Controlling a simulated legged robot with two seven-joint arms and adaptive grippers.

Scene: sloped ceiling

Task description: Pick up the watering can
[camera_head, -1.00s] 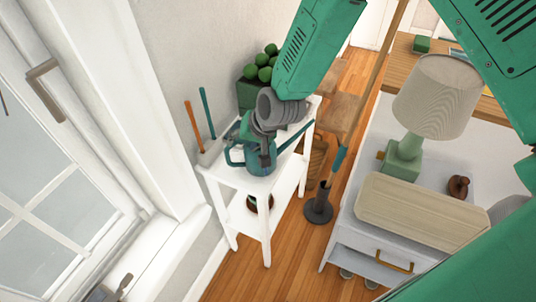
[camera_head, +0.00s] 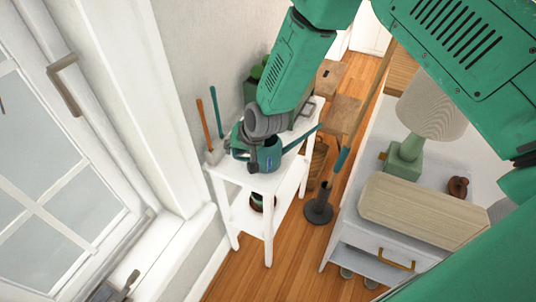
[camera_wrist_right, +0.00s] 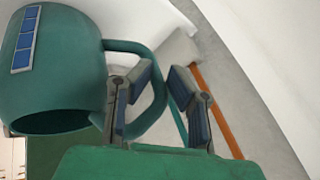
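The teal watering can (camera_head: 270,157) stands on the top of a white shelf stand (camera_head: 233,174) by the wall, its long spout pointing right. In the right wrist view the can (camera_wrist_right: 60,75) fills the left side, with its dark opening and a blue panel visible. My right gripper (camera_head: 254,158) is right over the can in the head view, partly covering it. In the wrist view its two fingers (camera_wrist_right: 163,72) are apart: one shows within the handle loop, the other outside it, with the handle between them. Contact cannot be told. My left gripper is not in view.
Orange and teal-handled tools (camera_head: 204,125) stand left of the can. A dark planter (camera_head: 250,90) is behind it, partly hidden by my arm. A pot (camera_head: 257,201) sits on the lower shelf. A window is left; a white cabinet with a lamp (camera_head: 430,105) is right.

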